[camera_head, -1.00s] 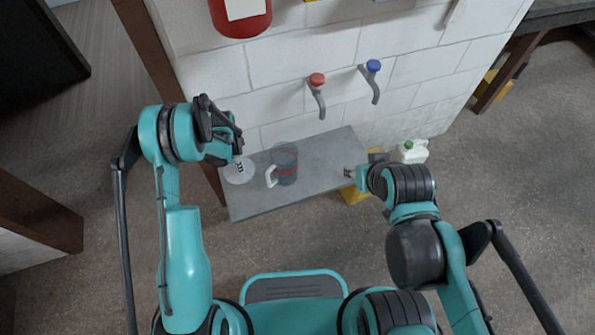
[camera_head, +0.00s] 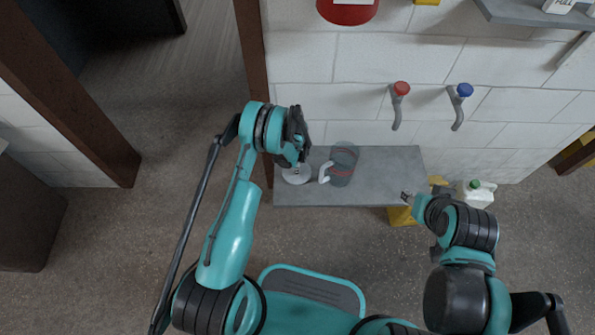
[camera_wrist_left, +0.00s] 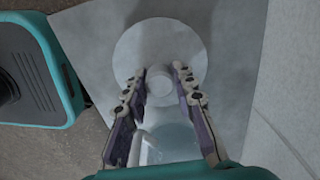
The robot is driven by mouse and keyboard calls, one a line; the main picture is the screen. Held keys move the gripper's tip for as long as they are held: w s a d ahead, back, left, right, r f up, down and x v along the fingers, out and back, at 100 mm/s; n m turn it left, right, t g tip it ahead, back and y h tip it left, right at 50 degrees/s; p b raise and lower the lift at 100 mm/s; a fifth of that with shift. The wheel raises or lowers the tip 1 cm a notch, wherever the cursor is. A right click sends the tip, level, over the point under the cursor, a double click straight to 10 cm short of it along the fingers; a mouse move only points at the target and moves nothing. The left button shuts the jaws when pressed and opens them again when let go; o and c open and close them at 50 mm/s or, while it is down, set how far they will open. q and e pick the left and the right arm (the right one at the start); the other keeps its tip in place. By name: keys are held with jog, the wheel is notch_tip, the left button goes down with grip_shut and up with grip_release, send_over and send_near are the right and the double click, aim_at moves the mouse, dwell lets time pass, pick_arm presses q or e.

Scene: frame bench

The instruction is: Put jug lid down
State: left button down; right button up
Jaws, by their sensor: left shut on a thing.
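The jug lid (camera_head: 296,176) is a pale round disc at the left end of the grey shelf (camera_head: 375,192). In the left wrist view the lid (camera_wrist_left: 185,43) has a round knob in its middle. My left gripper (camera_wrist_left: 160,76) is shut on that knob, one finger on each side. In the head view my left gripper (camera_head: 299,163) is over the lid, at or just above the shelf; I cannot tell if the lid touches it. The clear jug (camera_head: 343,167) with red markings and a white handle stands upright just right of the lid. My right gripper (camera_head: 407,196) is near the shelf's right front edge; its fingers are too small to read.
A red-topped tap (camera_head: 399,95) and a blue-topped tap (camera_head: 461,97) stick out of the white block wall above the shelf. A white canister (camera_head: 475,193) with a green cap stands right of the shelf. The shelf's middle right is clear.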

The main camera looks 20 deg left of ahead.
pick_arm(q)
notch_tip(320, 180, down, 2)
jog(key=shift+f+b, duration=0.25)
jog(key=shift+b, duration=0.1)
jog(key=shift+r, duration=0.1)
jog(key=c, duration=1.2)
grip_release()
